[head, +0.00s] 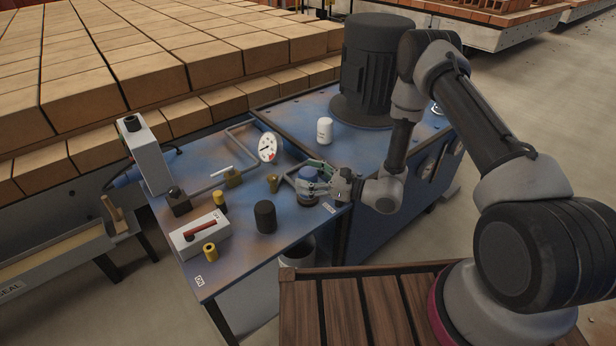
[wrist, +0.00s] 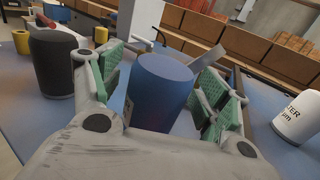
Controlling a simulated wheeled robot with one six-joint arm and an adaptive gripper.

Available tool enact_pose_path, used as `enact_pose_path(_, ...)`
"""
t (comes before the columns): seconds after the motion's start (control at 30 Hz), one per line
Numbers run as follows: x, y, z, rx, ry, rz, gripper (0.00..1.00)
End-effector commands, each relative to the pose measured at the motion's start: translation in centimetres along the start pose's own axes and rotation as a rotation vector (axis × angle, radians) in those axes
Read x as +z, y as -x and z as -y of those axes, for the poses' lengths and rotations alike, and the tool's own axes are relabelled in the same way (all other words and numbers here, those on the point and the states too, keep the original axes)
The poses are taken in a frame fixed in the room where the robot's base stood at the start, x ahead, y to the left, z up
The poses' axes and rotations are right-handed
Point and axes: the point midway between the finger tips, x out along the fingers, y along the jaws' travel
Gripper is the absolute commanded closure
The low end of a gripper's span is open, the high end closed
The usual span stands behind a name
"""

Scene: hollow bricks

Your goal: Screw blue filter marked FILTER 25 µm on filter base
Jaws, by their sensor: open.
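The blue filter (wrist: 163,85) is a smooth cylinder in the middle of the wrist view, between the two green-padded fingers of my gripper (wrist: 160,68). The fingers are open on either side, and I see a gap at the right. A pale marking shows at the filter's lower left edge, too little to read. In the head view, my gripper (head: 306,180) is at the right end of the blue workbench, around the blue filter (head: 308,173). The fingers partly cover it. I cannot make out the filter base or whether the filter sits on it.
A black canister (head: 265,216) stands left of my gripper. A white canister (head: 324,131) stands behind, near the dark motor (head: 367,70); its print includes "µm" in the wrist view (wrist: 298,118). A gauge (head: 267,147) and pipework stand at the back left. A bucket (head: 297,251) is below the bench edge.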

Motion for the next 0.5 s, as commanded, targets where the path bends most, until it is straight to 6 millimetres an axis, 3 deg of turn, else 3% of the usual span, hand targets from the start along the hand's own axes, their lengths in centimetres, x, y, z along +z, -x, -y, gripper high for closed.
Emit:
enact_pose_path(0.17,-0.1,2.1,0.1,-0.004,-0.001,-0.001,0.24)
enact_pose_path(0.5,0.0,9.5,0.1,-0.005,-0.002,0.0,0.24)
